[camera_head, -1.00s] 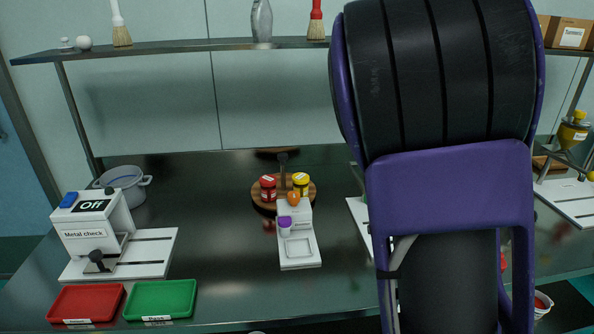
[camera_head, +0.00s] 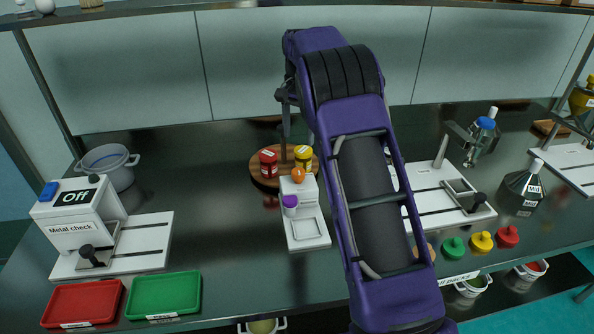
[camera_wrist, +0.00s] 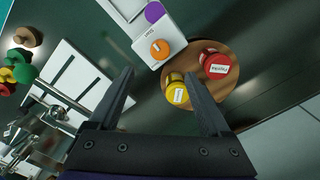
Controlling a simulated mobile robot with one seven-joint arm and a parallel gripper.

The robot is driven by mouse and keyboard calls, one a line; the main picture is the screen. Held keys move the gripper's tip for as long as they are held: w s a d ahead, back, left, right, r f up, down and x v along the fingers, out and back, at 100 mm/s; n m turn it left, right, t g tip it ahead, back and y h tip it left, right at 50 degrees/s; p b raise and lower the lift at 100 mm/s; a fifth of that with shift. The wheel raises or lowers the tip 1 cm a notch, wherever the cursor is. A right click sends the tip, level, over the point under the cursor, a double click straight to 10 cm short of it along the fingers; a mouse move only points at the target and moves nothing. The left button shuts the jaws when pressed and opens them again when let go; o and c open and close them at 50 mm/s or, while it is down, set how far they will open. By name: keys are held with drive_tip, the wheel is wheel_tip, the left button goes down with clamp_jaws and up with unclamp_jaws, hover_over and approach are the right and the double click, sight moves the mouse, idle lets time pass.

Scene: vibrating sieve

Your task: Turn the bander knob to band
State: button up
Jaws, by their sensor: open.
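A small white device (camera_head: 306,228) stands mid-counter; I take it for the bander. It has an orange knob (camera_head: 298,175) on top and a purple part (camera_head: 290,201) lower down. In the wrist view, the orange knob (camera_wrist: 160,48) has a pale mark, and the purple part (camera_wrist: 154,12) lies above it. A small label on the white body (camera_wrist: 143,38) is too small to read. My gripper (camera_wrist: 159,73) is open and empty, above and apart from the device. The orange knob appears just beyond the gap between its fingertips. In the head view, my arm partly hides the gripper.
A round wooden board (camera_head: 262,179) with a red jar (camera_head: 268,164) and a yellow jar (camera_head: 303,154) stands behind the device. The metal check machine (camera_head: 75,222) and red and green trays are left. A white-based station (camera_head: 440,205) is right. A shelf runs above.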

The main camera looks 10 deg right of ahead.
sight(298, 171)
wheel_tip(298, 171, down, 13)
drive_tip(key=shift+f+b, duration=0.1)
drive_tip(key=shift+b, duration=0.5)
clamp_jaws()
